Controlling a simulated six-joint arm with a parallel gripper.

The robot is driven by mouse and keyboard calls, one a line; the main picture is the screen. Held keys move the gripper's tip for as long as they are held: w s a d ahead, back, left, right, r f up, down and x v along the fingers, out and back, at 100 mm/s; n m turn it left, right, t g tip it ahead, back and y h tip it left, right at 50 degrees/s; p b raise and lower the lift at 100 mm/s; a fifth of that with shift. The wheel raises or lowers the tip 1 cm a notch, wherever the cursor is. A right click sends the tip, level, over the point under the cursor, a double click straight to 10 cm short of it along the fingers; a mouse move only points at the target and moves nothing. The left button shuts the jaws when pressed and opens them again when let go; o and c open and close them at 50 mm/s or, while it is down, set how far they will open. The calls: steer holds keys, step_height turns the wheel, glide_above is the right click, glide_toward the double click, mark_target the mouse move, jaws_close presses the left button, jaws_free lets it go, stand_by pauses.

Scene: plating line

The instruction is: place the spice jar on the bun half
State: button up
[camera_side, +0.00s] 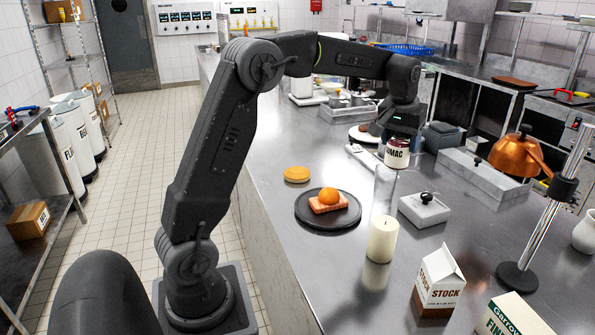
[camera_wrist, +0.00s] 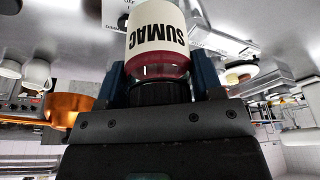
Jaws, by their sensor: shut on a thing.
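The spice jar (camera_side: 397,154), with a white SUMAC label and a dark red band, is held in my gripper (camera_side: 399,130) above the steel counter. In the wrist view the jar (camera_wrist: 158,42) stands between the two blue-grey fingers of my gripper (camera_wrist: 160,80), which is shut on its dark end. In the side view the jar looks upright. The bun half (camera_side: 297,174) is a flat tan round lying on the counter, left of the jar and apart from it. I cannot identify the bun half surely in the wrist view.
A dark plate (camera_side: 312,221) with food sits in front of the bun half. A candle (camera_side: 382,239), a lidded steel box (camera_side: 424,210) and a stock carton (camera_side: 440,280) stand nearer.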

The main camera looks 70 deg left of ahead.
steer(key=s+a+n+g+y, duration=0.1)
steer(key=s+a+n, duration=0.2)
steer(key=a, duration=0.5)
steer(key=s+a+n, duration=0.3)
steer(key=a+n, duration=0.1)
steer(key=a, duration=0.5)
steer(key=n+g, duration=0.2)
steer(key=n, duration=0.4)
glide_above(297, 169)
steer(key=shift+y, duration=0.3)
steer(key=shift+f, duration=6.5)
steer(key=shift+f, duration=0.2)
steer(key=o, duration=1.1)
steer(key=shift+c, duration=0.2)
